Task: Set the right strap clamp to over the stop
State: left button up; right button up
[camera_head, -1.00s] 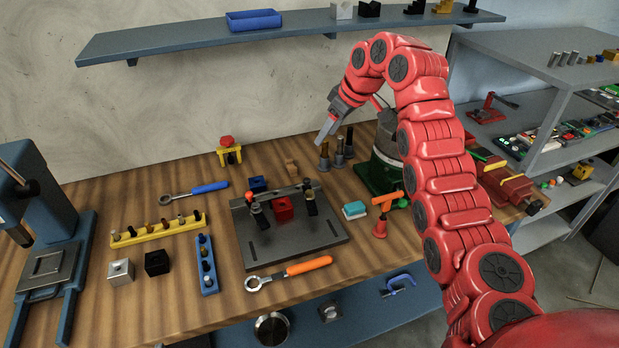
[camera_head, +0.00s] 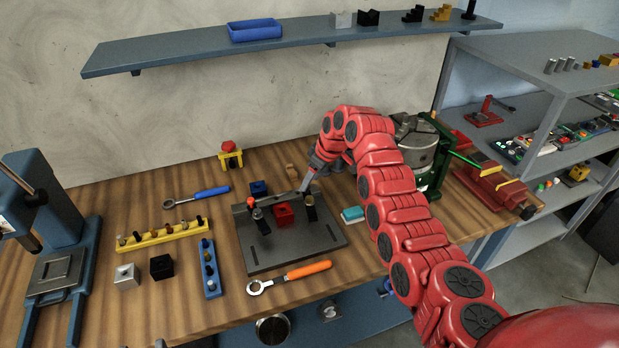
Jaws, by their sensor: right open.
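A dark grey fixture plate (camera_head: 290,247) lies on the wooden bench with a raised bar along its back edge. A red block (camera_head: 284,214) sits on it near that bar. A left strap clamp (camera_head: 257,213) with a red-orange top stands left of the block. The right strap clamp (camera_head: 311,210), dark, stands right of the block. My right gripper (camera_head: 304,187) is open, pointing down at the top of the right strap clamp; whether it touches is too small to tell. The stop cannot be clearly told apart from the back bar. My left gripper is out of view.
A wrench with an orange handle (camera_head: 308,270) lies in front of the plate. A blue block (camera_head: 259,188) stands behind it, and a teal-and-white block (camera_head: 352,214) lies to its right. A green-based chuck (camera_head: 415,145) and red vise (camera_head: 490,185) stand farther right.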

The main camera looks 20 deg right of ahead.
jog(key=shift+x, duration=0.95)
grip_shut()
